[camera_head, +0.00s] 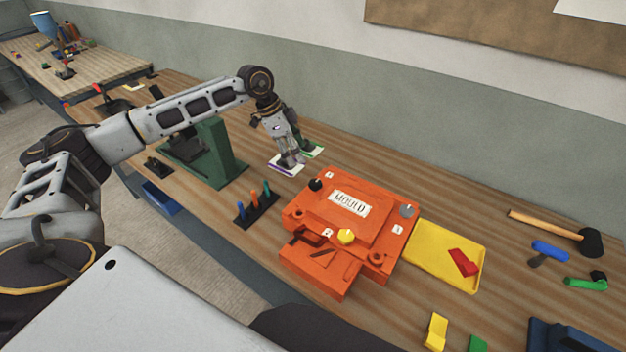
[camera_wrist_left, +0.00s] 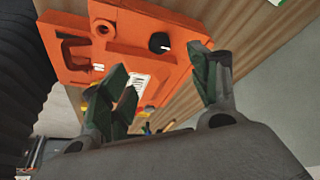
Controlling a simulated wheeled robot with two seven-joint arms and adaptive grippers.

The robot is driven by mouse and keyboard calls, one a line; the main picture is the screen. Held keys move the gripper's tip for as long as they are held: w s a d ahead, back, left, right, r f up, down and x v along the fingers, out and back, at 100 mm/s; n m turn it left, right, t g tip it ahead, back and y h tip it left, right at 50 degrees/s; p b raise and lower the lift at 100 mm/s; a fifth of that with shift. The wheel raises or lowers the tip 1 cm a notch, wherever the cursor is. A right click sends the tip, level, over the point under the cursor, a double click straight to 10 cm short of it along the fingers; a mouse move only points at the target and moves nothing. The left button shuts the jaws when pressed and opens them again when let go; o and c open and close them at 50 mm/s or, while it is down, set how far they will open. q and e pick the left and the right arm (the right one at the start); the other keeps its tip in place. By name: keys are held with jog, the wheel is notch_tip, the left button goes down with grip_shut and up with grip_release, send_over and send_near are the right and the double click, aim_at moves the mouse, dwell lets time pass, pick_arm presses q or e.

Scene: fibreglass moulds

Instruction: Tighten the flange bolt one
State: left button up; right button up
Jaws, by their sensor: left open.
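The orange mould (camera_head: 330,225) with a white MOULD label lies on the bench. Bolt heads sit near its corners: a black one (camera_head: 315,185) at the far left, a grey one (camera_head: 407,211) at the right and a yellow one (camera_head: 346,237) at the front. I cannot tell which one is flange bolt one. My left gripper (camera_head: 291,163) is open and empty, above the bench behind the mould's far left corner. In the left wrist view the black bolt (camera_wrist_left: 159,43) shows between the open fingers (camera_wrist_left: 165,85), apart from them. My right gripper is not in view.
A yellow tray (camera_head: 430,262) with a red piece stands right of the mould. A black rack (camera_head: 256,206) of coloured tools stands left of it, near a green machine (camera_head: 215,155). A mallet (camera_head: 560,229) and a blue-headed tool (camera_head: 549,251) lie at the right.

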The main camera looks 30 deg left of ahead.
aim_at(314, 182)
pick_arm(q)
jog(key=p+x, duration=0.2)
jog(key=x, duration=1.1)
jog(key=shift+f, duration=0.3)
jog(key=c, duration=1)
